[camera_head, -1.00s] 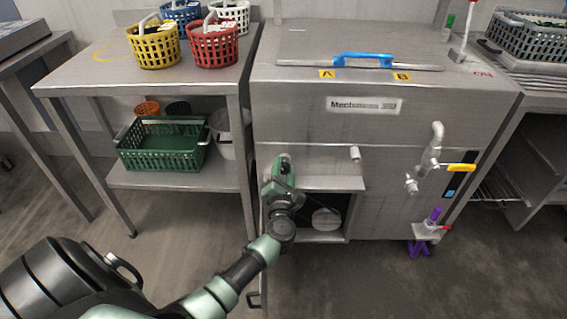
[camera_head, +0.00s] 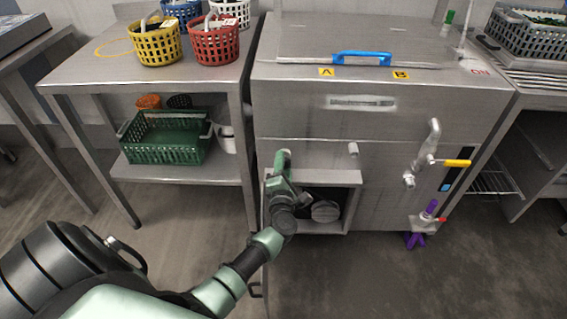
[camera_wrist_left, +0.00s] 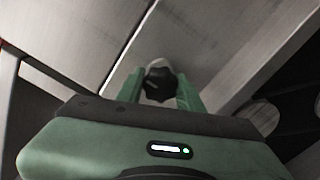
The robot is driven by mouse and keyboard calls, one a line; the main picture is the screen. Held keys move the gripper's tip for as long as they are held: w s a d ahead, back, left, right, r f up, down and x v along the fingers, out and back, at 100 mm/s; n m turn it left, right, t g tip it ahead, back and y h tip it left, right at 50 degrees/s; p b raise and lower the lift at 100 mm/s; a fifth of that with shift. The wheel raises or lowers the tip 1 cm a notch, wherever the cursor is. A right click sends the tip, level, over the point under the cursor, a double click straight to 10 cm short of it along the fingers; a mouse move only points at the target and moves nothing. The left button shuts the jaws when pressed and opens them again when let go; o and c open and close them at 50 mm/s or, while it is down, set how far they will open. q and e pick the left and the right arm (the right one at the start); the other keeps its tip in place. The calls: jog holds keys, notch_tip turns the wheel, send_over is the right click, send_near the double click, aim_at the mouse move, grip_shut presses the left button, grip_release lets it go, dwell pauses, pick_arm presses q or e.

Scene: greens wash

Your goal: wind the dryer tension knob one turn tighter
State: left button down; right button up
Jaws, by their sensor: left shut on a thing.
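A dark, lobed knob (camera_wrist_left: 158,84) with a pale base sits on a steel panel in the left wrist view. The two green fingers of my left gripper (camera_wrist_left: 160,92) are on either side of it, shut on it. In the head view my left gripper (camera_head: 282,160) reaches the lower left front of the large steel machine (camera_head: 300,125), above an open compartment (camera_head: 350,205). There the gripper hides the knob. I cannot read any turn mark on the knob. My right gripper is not in view.
A steel table (camera_head: 100,75) with several baskets stands left of the machine; a green crate (camera_head: 165,145) sits on its lower shelf. A small peg (camera_head: 353,148) and a yellow-handled valve (camera_head: 455,163) stick out from the machine front.

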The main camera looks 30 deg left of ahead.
pick_arm(q)
jog(key=shift+d, duration=0.1)
jog(key=c, duration=0.9)
grip_release()
jog(key=shift+s+d, duration=0.1)
jog(key=shift+s, duration=0.1)
jog(key=p+v, duration=0.1)
jog(key=v, duration=0.6)
jog(key=shift+s+d, duration=0.1)
jog(key=shift+s, duration=0.1)
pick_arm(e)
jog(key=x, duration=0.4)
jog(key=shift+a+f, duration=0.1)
pick_arm(q)
jog(key=shift+f, duration=0.1)
